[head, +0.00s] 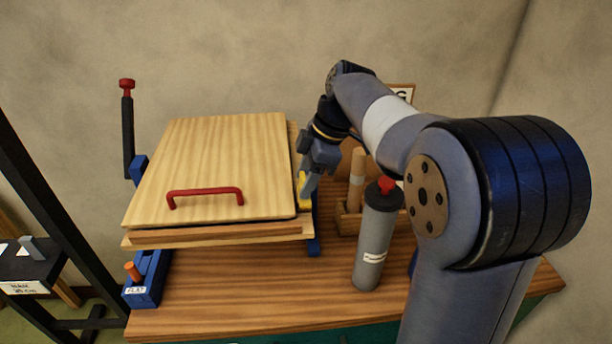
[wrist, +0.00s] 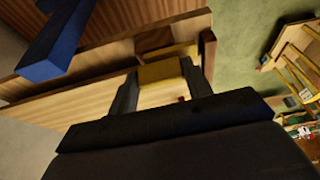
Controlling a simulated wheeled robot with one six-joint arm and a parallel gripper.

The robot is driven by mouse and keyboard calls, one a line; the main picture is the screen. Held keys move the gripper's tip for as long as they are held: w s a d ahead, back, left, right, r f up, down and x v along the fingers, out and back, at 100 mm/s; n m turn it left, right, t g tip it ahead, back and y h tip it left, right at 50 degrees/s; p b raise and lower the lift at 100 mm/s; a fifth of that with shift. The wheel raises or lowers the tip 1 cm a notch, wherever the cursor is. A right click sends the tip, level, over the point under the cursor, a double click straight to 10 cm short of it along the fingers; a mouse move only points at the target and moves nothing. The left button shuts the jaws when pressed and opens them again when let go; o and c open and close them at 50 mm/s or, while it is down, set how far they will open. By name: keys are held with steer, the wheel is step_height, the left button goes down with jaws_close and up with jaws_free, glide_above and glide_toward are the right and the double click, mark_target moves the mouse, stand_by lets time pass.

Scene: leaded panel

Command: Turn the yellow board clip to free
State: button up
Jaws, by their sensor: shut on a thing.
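The yellow board clip (head: 304,190) is at the right edge of the wooden board (head: 225,160), near its front corner. In the wrist view the yellow clip (wrist: 163,73) sits between my two dark fingers. My gripper (head: 307,184) is shut on the clip, reaching down from above right. The fingers cover part of the clip in the head view, so I cannot tell exactly how it is turned. The board lies tilted on a blue stand (head: 146,285) and has a red handle (head: 205,193) on its front part.
A grey bottle with a red cap (head: 375,245) stands on the wooden bench (head: 250,295), right of the board. A wooden rack (head: 350,218) with upright pieces is behind it. A dark post with a red knob (head: 127,120) rises at the left. The bench front is clear.

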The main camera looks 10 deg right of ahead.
steer(key=o, duration=1)
steer(key=shift+c, duration=0.2)
steer(key=v, duration=1)
steer(key=shift+d+r, duration=0.15)
steer(key=shift+r, duration=0.25)
steer(key=x, duration=1)
steer(key=shift+f, duration=0.35)
